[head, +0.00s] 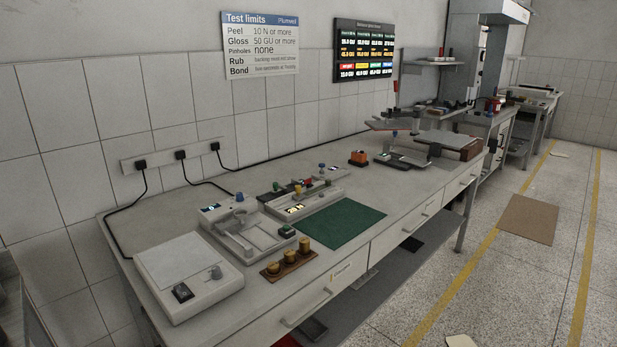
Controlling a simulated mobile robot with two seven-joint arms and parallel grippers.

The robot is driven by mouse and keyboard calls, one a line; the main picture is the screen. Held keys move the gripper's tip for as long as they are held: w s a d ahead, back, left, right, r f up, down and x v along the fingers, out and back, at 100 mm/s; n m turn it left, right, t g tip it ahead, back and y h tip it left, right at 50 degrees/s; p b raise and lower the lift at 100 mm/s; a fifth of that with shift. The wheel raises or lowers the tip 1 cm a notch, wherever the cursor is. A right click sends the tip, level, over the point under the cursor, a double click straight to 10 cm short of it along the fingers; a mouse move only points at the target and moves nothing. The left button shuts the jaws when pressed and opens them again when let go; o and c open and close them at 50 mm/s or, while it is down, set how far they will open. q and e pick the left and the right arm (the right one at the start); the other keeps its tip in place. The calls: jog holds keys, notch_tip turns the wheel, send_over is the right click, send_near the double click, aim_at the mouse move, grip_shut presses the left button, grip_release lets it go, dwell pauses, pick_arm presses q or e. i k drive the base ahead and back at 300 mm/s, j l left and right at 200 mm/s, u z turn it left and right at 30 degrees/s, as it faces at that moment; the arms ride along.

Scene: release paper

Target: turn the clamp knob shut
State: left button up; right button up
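Several knobs show on bench instruments, and I cannot tell which one is the clamp knob. A blue knob (239,197) sits at the back of a grey tester with a recessed channel (262,240). A grey knob (214,271) is at the front right of the white flat-topped box (180,262). Whether any clamp is open or shut is too small to tell. Neither of my grippers is in view.
The instruments stand on a long bench with drawers (340,268) along the tiled wall. A green mat (342,222) and a wooden block with brass weights (288,262) lie near its front edge. Black cables run to wall sockets. Open floor with a brown mat (528,219) is at right.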

aim_at(307, 181)
jog(key=i+l, duration=0.3)
jog(key=i+l+u, duration=0.15)
jog(key=i+l, duration=0.45)
jog(key=l, duration=0.2)
jog(key=i+l+u, duration=0.1)
jog(key=i+l, duration=0.45)
jog(key=l, duration=0.3)
jog(key=i+l+u, duration=0.15)
jog(key=i+l, duration=0.4)
jog(key=l, duration=0.3)
jog(key=u, duration=0.05)
